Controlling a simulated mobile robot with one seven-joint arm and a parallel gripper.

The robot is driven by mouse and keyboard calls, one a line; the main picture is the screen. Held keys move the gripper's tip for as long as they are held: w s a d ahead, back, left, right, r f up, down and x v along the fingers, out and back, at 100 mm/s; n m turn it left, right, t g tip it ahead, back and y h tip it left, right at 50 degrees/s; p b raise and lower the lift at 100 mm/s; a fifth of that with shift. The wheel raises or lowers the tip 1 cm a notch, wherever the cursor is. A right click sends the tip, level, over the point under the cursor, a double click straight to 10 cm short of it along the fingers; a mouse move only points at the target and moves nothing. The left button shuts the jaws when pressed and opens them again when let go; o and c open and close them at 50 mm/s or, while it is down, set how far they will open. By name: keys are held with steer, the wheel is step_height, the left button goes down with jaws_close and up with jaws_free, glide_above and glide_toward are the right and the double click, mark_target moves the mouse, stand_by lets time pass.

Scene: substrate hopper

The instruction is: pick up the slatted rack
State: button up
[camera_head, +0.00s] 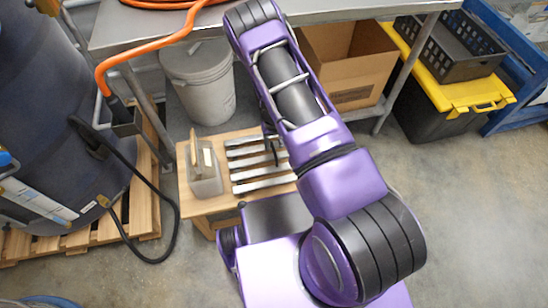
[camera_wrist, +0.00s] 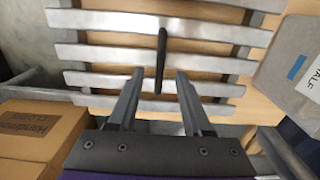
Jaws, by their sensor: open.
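The slatted rack (camera_head: 250,161) is a set of pale metal slats lying on a low wooden-topped stand (camera_head: 215,205). In the wrist view the rack (camera_wrist: 110,53) fills much of the upper picture, its slats running left to right. A dark narrow bar (camera_wrist: 161,60) crosses over its middle slats. My gripper (camera_wrist: 159,74) is open, its two fingers pointing at the rack with the dark bar showing between their tips. I cannot tell whether the fingers touch the rack. In the head view my arm covers the rack's right end and most of the gripper.
A grey container (camera_head: 205,184) stands left of the rack on the stand; it also shows in the wrist view (camera_wrist: 285,62). A metal table (camera_head: 340,13) is above, with a lidded bucket (camera_head: 200,90) and a cardboard box (camera_head: 350,65) below. The floor at right is clear.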

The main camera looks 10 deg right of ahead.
step_height(320, 180, down, 2)
steer(key=shift+f, duration=0.1)
jaws_close()
stand_by(1.5)
